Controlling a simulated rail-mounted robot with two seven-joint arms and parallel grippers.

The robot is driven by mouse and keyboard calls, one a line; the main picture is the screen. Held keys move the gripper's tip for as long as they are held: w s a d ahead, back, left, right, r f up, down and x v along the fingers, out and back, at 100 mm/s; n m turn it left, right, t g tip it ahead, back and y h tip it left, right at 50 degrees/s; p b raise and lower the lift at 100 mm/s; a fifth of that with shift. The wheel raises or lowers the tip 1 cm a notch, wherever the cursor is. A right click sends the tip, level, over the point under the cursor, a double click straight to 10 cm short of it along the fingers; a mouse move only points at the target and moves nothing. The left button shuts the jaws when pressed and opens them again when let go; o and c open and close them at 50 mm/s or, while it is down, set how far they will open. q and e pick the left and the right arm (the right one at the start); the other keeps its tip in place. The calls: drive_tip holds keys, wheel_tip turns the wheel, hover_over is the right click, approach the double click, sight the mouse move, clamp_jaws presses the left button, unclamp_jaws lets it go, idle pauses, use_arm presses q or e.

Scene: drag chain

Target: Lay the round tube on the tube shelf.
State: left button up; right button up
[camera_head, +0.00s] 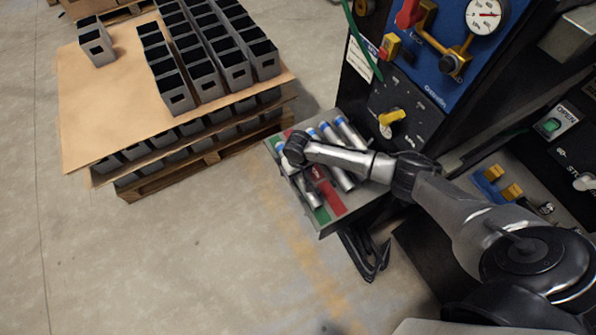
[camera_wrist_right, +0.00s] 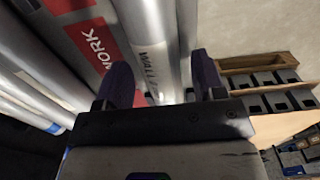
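The tube shelf (camera_head: 335,207) is a grey tray with red and green patches beside the machine. Several round silver tubes (camera_head: 347,133) lie along it, some with blue bands. One tube (camera_head: 308,191) lies near its left edge, partly under my right gripper (camera_head: 294,150). In the right wrist view, a grey tube with dark lettering (camera_wrist_right: 149,42) runs between the two purple-padded fingers of my right gripper (camera_wrist_right: 163,80). The fingers stand apart, with gaps beside the tube. My right arm hides part of the shelf and tubes. My left gripper is out of view.
A pallet (camera_head: 185,170) with cardboard sheets and several grey boxes (camera_head: 236,70) stands left of the shelf. The machine panel (camera_head: 445,75) with gauge and valves rises behind it. Floor left and in front is clear.

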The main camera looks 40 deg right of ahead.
drive_tip(key=shift+o, duration=0.6)
drive_tip(key=shift+s, duration=0.1)
drive_tip(key=shift+r, duration=0.35)
wheel_tip(320, 180, up, 13)
drive_tip(key=p, duration=0.4)
drive_tip(key=shift+p, duration=0.35)
